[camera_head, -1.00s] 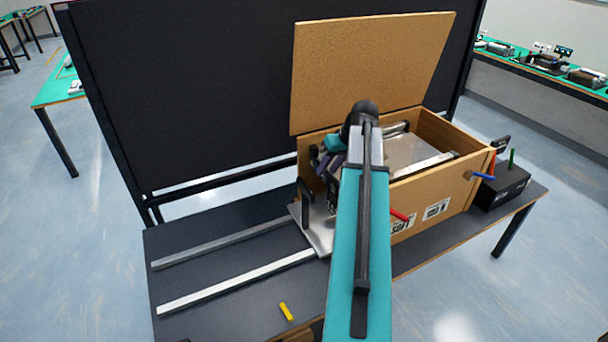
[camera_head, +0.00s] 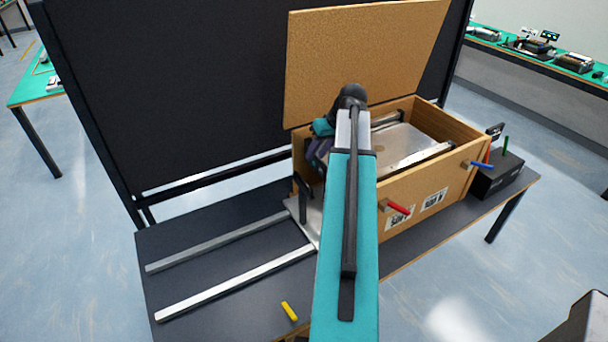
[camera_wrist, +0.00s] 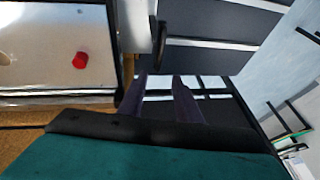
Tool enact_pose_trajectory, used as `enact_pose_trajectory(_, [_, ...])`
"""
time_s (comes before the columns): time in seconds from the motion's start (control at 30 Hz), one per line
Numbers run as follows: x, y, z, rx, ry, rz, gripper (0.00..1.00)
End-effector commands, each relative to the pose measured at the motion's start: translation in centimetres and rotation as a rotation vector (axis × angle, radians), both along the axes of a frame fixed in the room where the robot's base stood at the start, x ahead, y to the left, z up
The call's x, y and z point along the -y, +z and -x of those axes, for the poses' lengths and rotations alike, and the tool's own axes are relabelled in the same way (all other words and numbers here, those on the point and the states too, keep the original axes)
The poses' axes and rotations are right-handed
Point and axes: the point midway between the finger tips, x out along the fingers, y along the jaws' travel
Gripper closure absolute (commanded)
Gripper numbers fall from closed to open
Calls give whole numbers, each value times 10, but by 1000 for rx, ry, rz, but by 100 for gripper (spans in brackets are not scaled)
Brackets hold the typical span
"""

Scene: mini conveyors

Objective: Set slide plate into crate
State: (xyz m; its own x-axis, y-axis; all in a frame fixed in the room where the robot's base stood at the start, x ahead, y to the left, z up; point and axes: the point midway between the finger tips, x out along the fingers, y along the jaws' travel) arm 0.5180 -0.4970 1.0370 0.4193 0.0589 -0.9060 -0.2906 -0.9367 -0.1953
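The wooden crate (camera_head: 425,200) stands on the dark table with its lid (camera_head: 365,60) raised at the back. A silver plate (camera_head: 308,216) with a black upright handle (camera_head: 303,197) sits outside the crate's left end, at the end of two rails; my arm partly hides it. A broader silver plate (camera_head: 405,143) lies inside the crate. I cannot tell which one is the slide plate. My gripper (camera_wrist: 165,80) is open: its two dark purple fingers are apart, with nothing seen between them. It is over the crate's left end, mostly hidden by my arm in the head view.
Two silver rails (camera_head: 220,242) lie on the table at left. A yellow piece (camera_head: 289,311) lies near the front edge. A black box (camera_head: 496,175) stands right of the crate. Red (camera_head: 398,208) and blue (camera_head: 478,164) pegs stick out of the crate's front. A dark panel stands behind.

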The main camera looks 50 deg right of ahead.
Motion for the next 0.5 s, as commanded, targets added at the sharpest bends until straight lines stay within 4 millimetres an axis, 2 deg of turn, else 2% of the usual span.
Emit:
enact_pose_trajectory(0.17, [1, -7, -3, -1, -2, -1, 69])
enact_pose_trajectory(0.5, [-1, -36, -16, -1, -2, -1, 69])
